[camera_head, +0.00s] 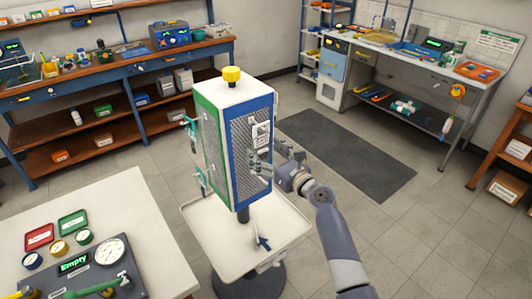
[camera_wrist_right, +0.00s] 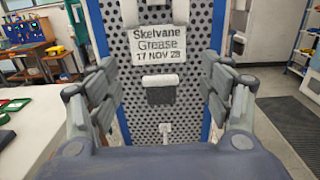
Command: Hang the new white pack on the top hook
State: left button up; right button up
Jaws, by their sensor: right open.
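A pegboard stand (camera_head: 222,130) with green and blue edges and a yellow knob on top is in the middle of the head view. My left gripper is not in view.
Teal items (camera_head: 190,129) stick out from the green-edged side. A white tray (camera_head: 200,222) surrounds the stand's post, with a blue-grey item (camera_head: 263,242) on it. A white table (camera_head: 130,200) with a gauge unit is at left. Workbenches line the walls; open floor lies right.

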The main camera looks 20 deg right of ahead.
jog(key=shift+s+d+f, duration=0.1)
jog(key=shift+s+d, duration=0.15)
jog(key=shift+s, duration=0.35)
jog(key=v, duration=1)
jog(key=shift+s, duration=0.35)
